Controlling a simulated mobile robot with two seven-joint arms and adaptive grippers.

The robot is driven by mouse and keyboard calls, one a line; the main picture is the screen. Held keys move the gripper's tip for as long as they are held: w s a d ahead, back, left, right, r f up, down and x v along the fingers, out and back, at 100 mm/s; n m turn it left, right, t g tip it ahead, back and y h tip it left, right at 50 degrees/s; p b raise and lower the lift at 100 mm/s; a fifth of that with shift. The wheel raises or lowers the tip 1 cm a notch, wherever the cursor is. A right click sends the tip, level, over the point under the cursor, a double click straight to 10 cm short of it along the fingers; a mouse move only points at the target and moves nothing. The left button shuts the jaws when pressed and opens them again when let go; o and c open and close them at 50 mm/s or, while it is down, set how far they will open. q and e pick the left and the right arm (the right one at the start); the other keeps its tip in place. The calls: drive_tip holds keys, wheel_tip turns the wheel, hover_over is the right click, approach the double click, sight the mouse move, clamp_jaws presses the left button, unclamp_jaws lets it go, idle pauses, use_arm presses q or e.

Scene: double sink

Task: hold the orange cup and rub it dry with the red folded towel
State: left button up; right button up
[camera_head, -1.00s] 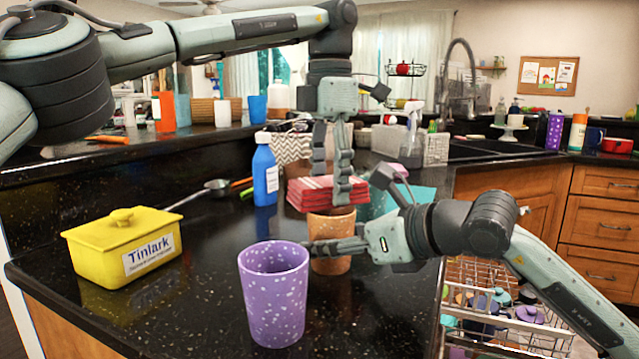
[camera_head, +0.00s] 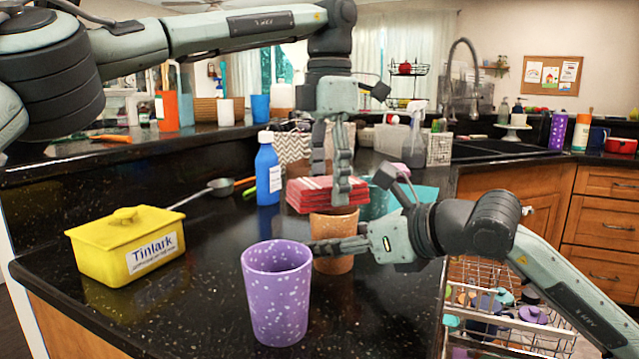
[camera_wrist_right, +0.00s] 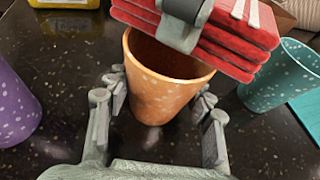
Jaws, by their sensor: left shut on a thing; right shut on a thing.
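The orange cup (camera_head: 334,262) stands upright on the dark counter, behind the purple cup. My right gripper (camera_head: 338,246) reaches it from the right and is shut on it. In the right wrist view the fingers flank the orange cup (camera_wrist_right: 160,95) on both sides, and its mouth is open. The red folded towel (camera_head: 318,196) is stacked in layers and held flat above the cup. My left gripper (camera_head: 331,192) points down and is shut on the towel. In the right wrist view the towel (camera_wrist_right: 225,35) covers the cup's far rim; I cannot tell whether they touch.
A speckled purple cup (camera_head: 277,295) stands in front. A yellow lidded box (camera_head: 125,248) is at left, with a ladle (camera_head: 220,186) and blue bottle (camera_head: 267,172) behind. A teal cup (camera_wrist_right: 285,75) stands close right of the orange one. A dish rack (camera_head: 485,320) lies below right.

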sight(312, 185)
use_arm(q)
drive_tip(key=shift+w+d, duration=0.3)
drive_tip(key=shift+d, duration=0.05)
drive_tip(key=shift+s+a, duration=0.1)
drive_tip(key=shift+a, duration=0.1)
drive_tip(key=shift+s+a, duration=1.4)
drive_tip(key=shift+s, duration=0.2)
drive_tip(key=shift+w+d, duration=1.55)
drive_tip(key=shift+w, duration=0.1)
drive_tip(key=shift+a, duration=0.15)
drive_tip(key=shift+s+a, duration=1.35)
drive_tip(key=shift+s, duration=0.25)
wheel_tip(312, 185, up, 2)
drive_tip(key=shift+d+r, duration=0.1)
drive_tip(key=shift+r, duration=2.9)
